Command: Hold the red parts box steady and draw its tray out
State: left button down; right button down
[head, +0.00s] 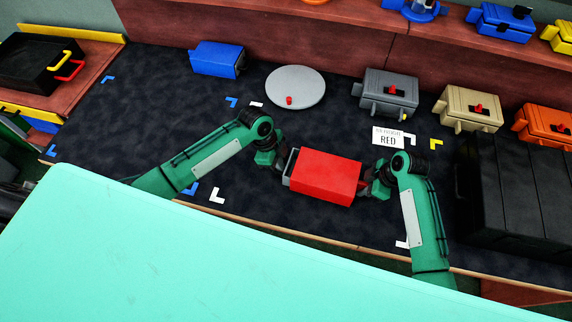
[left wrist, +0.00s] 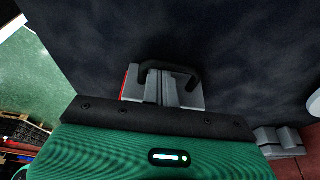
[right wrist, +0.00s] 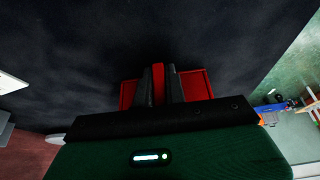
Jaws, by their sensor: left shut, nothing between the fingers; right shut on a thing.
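The red parts box (head: 325,177) sits on the dark mat in the middle. The grey front of its tray (head: 290,167) shows at the box's left end. In the left wrist view the grey tray front (left wrist: 188,92) has a dark handle (left wrist: 172,66). My left gripper (head: 281,166) is at this end; its fingers (left wrist: 165,92) are shut and empty, close to the handle. Whether they touch it cannot be told. My right gripper (head: 369,191) is at the opposite end, shut on a red part of the box (right wrist: 158,78).
A sign reading RED (head: 388,137) stands behind the box. Behind are a blue box (head: 217,59), a grey disc (head: 296,86), a grey box (head: 390,90) and a tan box (head: 468,107). A black case (head: 512,190) is at right. The mat left of the box is partly clear.

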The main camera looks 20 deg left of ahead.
pick_arm(q)
jog(key=a, duration=0.8)
pick_arm(e)
jog(key=shift+d, duration=0.1)
pick_arm(q)
jog(key=shift+r, duration=0.1)
jog(key=v, duration=0.9)
jog(key=shift+r, duration=0.4)
pick_arm(e)
jog(key=c, duration=1.4)
grip_release()
jog(key=shift+o, duration=0.2)
jog(key=shift+r, duration=0.15)
